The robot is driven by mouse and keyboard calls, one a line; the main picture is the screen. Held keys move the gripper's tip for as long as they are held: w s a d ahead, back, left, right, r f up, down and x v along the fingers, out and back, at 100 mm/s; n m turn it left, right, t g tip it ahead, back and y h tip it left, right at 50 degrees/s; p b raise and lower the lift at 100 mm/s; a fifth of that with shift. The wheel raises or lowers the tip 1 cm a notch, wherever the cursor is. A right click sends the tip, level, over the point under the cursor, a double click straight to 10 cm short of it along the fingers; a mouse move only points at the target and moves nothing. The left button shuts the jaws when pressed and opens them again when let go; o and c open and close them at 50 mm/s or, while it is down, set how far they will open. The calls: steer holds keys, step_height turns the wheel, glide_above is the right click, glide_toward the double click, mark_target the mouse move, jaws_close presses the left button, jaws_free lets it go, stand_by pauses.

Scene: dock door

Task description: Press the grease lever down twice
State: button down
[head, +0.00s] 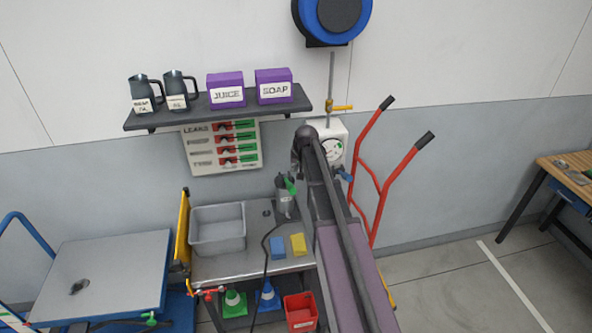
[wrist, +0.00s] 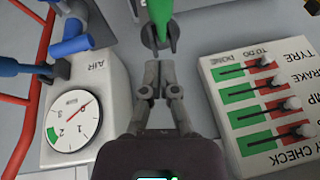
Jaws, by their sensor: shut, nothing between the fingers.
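In the wrist view the green lever (wrist: 161,18) shows at the top edge, over a dark round part, just beyond my fingertips. My gripper (wrist: 160,72) is shut and empty, with a gap in the picture between its tips and the lever. In the head view my arm hides the gripper, so its height against the lever is unclear.
The air gauge box (wrist: 75,125) stands left in the wrist view, the check board (wrist: 265,100) right. On the bench (head: 250,265) are a grey tub (head: 218,232), a blue sponge (head: 277,247) and a yellow sponge (head: 298,244). A red hand truck (head: 383,205) leans right of my arm.

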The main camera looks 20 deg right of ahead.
mark_target(291, 184)
steer(key=shift+s+a+f+b, duration=0.2)
steer(key=shift+f+b, duration=0.4)
steer(key=shift+f, duration=0.1)
steer(key=shift+s+a+f+b, duration=0.15)
steer(key=shift+s+f+b, duration=0.05)
steer(key=shift+f+b, duration=0.5)
steer(key=shift+s+a+f+b, duration=0.2)
steer(key=shift+f+b, duration=0.35)
steer(key=shift+f, duration=0.2)
steer(key=shift+s+d+f, duration=0.15)
